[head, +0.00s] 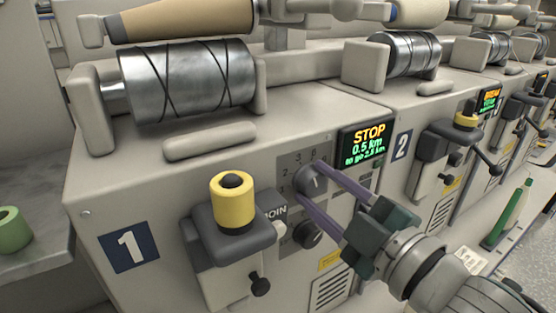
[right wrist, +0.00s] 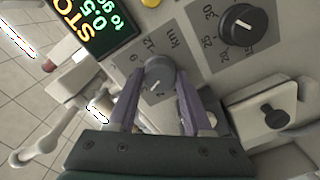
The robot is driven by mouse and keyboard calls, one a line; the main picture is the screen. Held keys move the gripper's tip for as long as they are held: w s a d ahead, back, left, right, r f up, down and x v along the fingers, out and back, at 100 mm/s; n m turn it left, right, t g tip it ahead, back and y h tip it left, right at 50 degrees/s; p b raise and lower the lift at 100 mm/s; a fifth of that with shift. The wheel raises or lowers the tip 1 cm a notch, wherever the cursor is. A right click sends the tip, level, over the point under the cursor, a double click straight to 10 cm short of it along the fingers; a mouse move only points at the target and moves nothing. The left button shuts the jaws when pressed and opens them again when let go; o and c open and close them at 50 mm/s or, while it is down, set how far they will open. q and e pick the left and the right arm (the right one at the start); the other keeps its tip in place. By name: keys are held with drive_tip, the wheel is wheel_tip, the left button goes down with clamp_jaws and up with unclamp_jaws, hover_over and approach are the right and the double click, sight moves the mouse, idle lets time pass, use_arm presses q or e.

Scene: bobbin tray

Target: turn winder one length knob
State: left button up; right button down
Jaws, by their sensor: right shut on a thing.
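Winder one stands at the front left, marked by a blue "1" plate (head: 129,247). Its upper dark knob (head: 311,180) sits on a grey scale panel below the display (head: 366,143), which reads STOP, 0.5 km, to go 2.5 km. My right gripper (head: 313,183) reaches in from the lower right, its two purple fingers closed on either side of this knob. In the right wrist view the knob (right wrist: 158,73) sits between the fingertips, with numbers and "km" printed beside it. My left gripper is not in view.
A second dark knob (head: 307,235) lies just below the gripped one; it also shows in the right wrist view (right wrist: 244,26). A yellow bobbin (head: 233,203) stands on a grey holder left of the fingers. Winder two (head: 402,145) is to the right. A green pointed tool (head: 509,214) is farther right.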

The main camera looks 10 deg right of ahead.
drive_tip(key=shift+c, duration=1.6)
unclamp_jaws()
drive_tip(key=shift+s, duration=0.1)
drive_tip(key=p+v, duration=0.1)
drive_tip(key=v, duration=0.8)
drive_tip(key=shift+s+d, duration=0.15)
drive_tip(key=shift+s, duration=0.2)
